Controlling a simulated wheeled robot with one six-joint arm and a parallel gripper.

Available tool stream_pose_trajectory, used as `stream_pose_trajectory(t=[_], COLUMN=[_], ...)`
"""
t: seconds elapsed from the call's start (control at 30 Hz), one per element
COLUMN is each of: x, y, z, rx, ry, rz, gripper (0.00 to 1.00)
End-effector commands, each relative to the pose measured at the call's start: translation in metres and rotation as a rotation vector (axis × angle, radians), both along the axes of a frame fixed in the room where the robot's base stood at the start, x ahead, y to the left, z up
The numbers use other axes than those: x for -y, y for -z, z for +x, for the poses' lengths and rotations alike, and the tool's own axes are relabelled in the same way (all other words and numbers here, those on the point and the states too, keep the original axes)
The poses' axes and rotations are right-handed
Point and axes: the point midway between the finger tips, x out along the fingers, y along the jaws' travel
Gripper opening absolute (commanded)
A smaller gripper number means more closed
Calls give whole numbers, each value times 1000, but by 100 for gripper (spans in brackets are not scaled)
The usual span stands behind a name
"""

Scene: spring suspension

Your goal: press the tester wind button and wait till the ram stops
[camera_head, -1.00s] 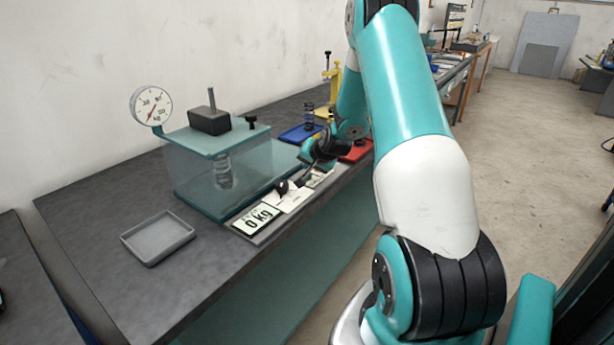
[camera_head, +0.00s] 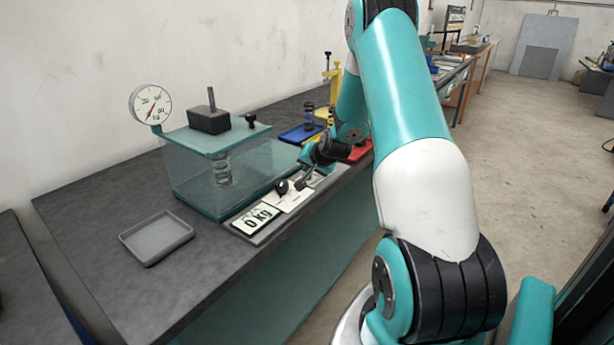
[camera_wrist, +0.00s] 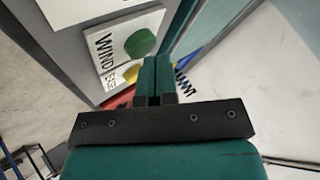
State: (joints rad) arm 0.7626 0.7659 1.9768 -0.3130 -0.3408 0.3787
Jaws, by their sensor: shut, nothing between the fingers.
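The spring tester (camera_head: 222,170) is a clear box on a teal base, with a coil spring (camera_head: 222,170) upright inside and a dark block with a rod on its lid. A dial gauge (camera_head: 151,104) stands at its left. The display (camera_head: 256,218) in front reads 0 kg. In the wrist view a green button (camera_wrist: 140,43) sits on a white plate lettered WIND, with a yellow button (camera_wrist: 133,73) beside it. My gripper (camera_wrist: 154,62) is shut and empty, its tips just beside the green button in the picture. I cannot tell whether they touch anything.
A grey tray (camera_head: 157,238) lies on the bench left of the tester. A blue tray (camera_head: 301,133) with a dark spring and a red tray (camera_head: 358,152) lie beyond my gripper. Floor is open to the right.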

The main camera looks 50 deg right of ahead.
Motion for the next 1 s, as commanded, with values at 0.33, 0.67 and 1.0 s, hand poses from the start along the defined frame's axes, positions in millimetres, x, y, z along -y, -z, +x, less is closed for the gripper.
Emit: stream_pose_trajectory(t=[0.33, 0.67, 1.0], x=[0, 0, 0], y=[5, 5, -10], z=[0, 0, 0], rx=[0, -1, -1], ry=[-1, 0, 0], rz=[1, 0, 0], gripper=[0, 0, 0])
